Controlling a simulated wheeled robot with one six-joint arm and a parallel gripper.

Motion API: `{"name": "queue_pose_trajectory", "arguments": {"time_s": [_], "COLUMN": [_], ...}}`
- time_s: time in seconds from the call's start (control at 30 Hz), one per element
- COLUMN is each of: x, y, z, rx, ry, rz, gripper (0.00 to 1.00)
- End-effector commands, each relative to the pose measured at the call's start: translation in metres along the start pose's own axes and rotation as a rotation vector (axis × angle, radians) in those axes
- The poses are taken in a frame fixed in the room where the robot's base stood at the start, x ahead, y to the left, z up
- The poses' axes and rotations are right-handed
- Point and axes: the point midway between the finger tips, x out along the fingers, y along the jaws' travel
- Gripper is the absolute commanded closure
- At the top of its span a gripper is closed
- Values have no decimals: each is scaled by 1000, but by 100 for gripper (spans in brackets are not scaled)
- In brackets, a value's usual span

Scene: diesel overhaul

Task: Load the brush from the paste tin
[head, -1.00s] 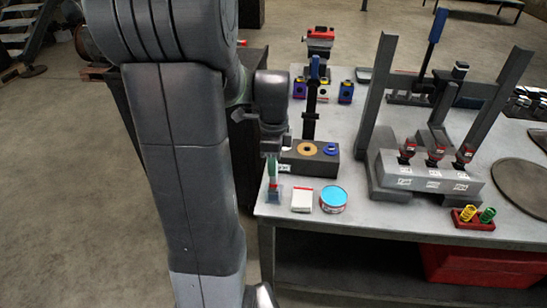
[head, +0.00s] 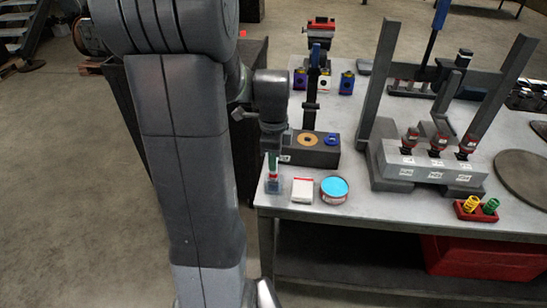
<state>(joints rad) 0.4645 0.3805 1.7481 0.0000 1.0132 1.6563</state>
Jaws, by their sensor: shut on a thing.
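The paste tin (head: 334,190) is a short round tin with a red side and a bright blue top. It stands near the front left corner of the workbench. My gripper (head: 272,158) points down at the bench's left edge, to the left of the tin. It is shut on the brush (head: 272,167), of which a narrow green part shows below the wrist. The brush's lower end meets a small blue-grey holder (head: 272,187); I cannot tell whether it is seated in it or just above. The fingertips are small and partly hidden.
A white and red packet (head: 302,190) lies between holder and tin. Behind it stands a dark block (head: 316,152) with an orange ring and a blue ring. A grey fixture (head: 425,165) with red-topped parts and a red tray (head: 477,209) with springs are to the right.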

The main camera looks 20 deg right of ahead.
Motion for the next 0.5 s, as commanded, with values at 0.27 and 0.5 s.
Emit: {"name": "queue_pose_trajectory", "arguments": {"time_s": [0.27, 0.5], "x": [-14, -29], "y": [0, 0], "z": [0, 0], "rx": [0, 0], "ry": [0, 0], "rz": [-1, -2], "gripper": [100, 100]}}
